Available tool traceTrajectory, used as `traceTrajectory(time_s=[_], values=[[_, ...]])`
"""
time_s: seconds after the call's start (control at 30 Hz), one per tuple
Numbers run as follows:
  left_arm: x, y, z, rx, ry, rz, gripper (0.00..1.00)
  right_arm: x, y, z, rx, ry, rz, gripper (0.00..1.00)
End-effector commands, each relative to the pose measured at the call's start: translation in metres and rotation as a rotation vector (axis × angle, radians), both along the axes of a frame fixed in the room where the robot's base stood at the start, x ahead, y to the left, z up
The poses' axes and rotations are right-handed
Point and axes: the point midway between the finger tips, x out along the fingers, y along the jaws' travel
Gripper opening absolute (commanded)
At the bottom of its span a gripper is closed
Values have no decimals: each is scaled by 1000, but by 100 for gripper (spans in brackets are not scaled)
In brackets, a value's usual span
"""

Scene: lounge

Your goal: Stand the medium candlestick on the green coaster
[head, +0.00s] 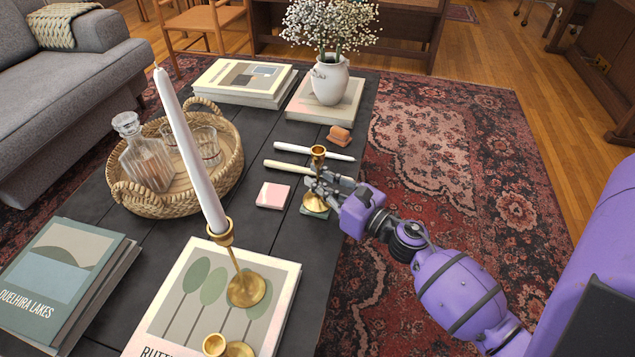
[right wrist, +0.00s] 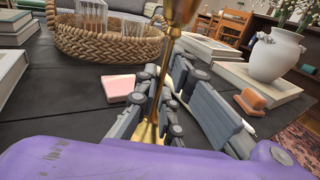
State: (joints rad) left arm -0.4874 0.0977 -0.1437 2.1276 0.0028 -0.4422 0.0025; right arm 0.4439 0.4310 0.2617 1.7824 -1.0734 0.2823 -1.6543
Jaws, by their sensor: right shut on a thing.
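The medium candlestick (head: 318,153) is brass and upright in the head view, without a candle. My right gripper (head: 322,184) is shut on its stem. In the right wrist view the brass stem (right wrist: 159,98) stands between the fingers of the gripper (right wrist: 166,108). The candlestick's round base (head: 315,204) is over the green coaster (head: 306,211), whose edge shows around and below it. I cannot tell whether the base touches the coaster. My left gripper is not in view.
A pink coaster (head: 272,195) lies left of the green one. Two loose candles (head: 314,151) and an orange block (head: 340,135) lie behind. A tall candlestick (head: 246,290) with a white candle and a short candlestick (head: 214,345) stand at the front on a book. A wicker tray (head: 231,178) is left.

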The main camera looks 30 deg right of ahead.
Motion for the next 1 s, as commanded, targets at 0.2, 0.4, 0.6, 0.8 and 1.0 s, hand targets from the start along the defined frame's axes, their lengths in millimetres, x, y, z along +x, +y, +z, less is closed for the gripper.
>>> traceTrajectory(time_s=[0.2,0.4,0.6,0.8,1.0], values=[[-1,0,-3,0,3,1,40,0,0,-4,0,1,0,20],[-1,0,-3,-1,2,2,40,0,0,-4,0,1,0,27],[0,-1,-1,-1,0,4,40,0,0,-1,0,1,0,27],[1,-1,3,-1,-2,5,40,-24,-7,-1,0,4,-3,27],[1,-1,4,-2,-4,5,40,-67,-18,-1,1,4,-3,27]])
